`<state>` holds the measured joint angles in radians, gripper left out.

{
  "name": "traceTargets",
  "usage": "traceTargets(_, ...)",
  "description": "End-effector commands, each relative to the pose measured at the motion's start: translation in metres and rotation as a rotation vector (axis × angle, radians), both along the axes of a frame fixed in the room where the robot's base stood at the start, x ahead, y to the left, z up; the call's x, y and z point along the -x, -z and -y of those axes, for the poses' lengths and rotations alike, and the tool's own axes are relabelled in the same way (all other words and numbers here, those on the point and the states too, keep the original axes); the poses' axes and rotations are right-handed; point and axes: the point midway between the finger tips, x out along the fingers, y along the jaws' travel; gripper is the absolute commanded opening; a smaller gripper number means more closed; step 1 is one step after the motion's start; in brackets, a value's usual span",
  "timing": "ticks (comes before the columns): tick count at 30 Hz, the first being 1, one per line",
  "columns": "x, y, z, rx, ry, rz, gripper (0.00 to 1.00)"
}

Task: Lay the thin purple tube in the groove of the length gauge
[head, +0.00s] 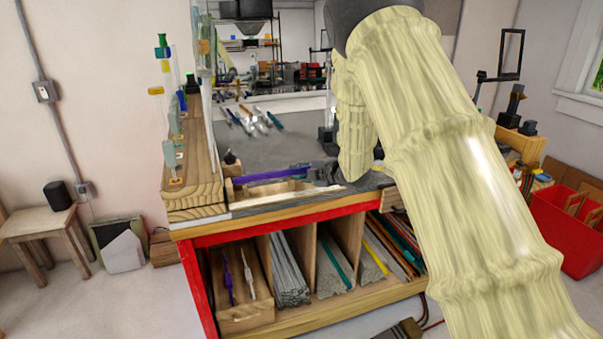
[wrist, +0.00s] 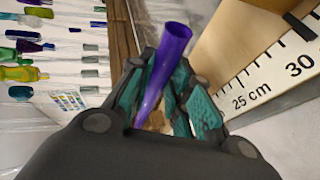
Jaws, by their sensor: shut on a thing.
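The thin purple tube (head: 270,174) is held roughly level in the head view, its free end pointing left. It also shows in the wrist view (wrist: 172,50), running up from between the teal finger pads. My gripper (head: 325,175) is shut on the tube near its right end; the wrist view shows the fingers (wrist: 165,90) on both sides of it. The length gauge (head: 270,192) lies on the bench just below the tube in the head view. Its white scale, marked 25 cm and 30, shows in the wrist view (wrist: 262,95). I cannot tell whether the tube touches the gauge; the groove is partly hidden.
A wooden rack (head: 194,165) with upright glass pieces stands left of the gauge. Several glass pieces (head: 250,120) lie farther back on the grey benchtop. Rod bins (head: 335,270) are under the bench. My arm hides the bench's right part.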

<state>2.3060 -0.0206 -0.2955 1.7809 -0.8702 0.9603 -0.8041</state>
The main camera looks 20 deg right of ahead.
Motion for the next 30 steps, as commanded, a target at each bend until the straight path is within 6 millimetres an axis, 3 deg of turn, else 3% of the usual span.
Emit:
traceTargets(13,0.0039,0.0129,-0.0001,0.004,0.0,-0.016,0.0)
traceTargets(14,0.0041,0.0131,-0.0001,0.003,0.0,-0.016,0.24)
traceTargets(18,0.0044,0.0137,-0.0001,0.004,0.0,-0.017,0.45)
traceTargets(30,0.0018,0.0076,-0.0007,0.002,-0.001,-0.008,0.45)
